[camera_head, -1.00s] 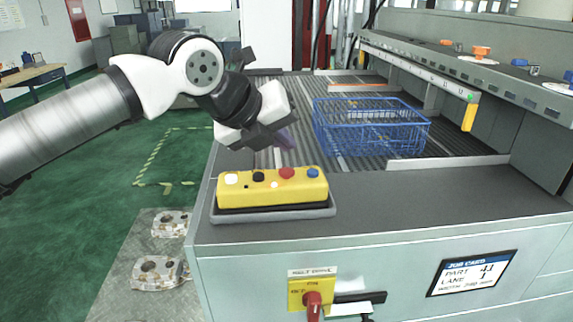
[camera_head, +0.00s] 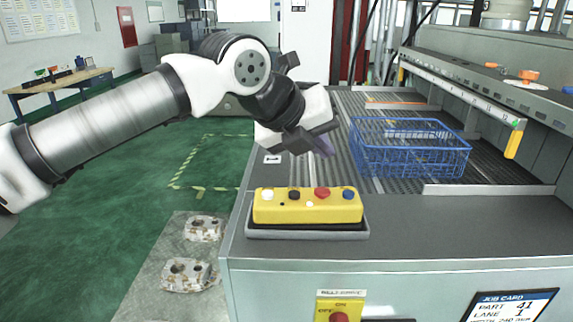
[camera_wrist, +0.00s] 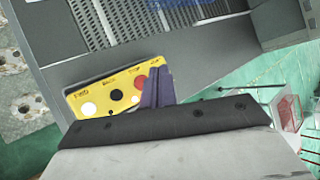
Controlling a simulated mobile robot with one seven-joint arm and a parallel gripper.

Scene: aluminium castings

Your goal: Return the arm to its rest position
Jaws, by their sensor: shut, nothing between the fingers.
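My arm reaches in from the left in the head view. My gripper (camera_head: 325,146) hangs above the belt machine's grey top, behind and above the yellow button box (camera_head: 307,206). Its purple fingers are together with nothing between them. In the wrist view the shut fingers (camera_wrist: 158,88) overlap the right end of the button box (camera_wrist: 105,97), hiding part of its blue button. White, black and red buttons show there, with labels above them. I cannot tell the exact gap between fingers and box, but the head view shows them apart.
A blue wire basket (camera_head: 410,150) sits on the slatted belt behind the box. A rail with a yellow end (camera_head: 513,144) overhangs the right side. Two metal castings (camera_head: 187,275) lie on a grey mat at lower left. Open green floor (camera_head: 120,190) lies left of the machine.

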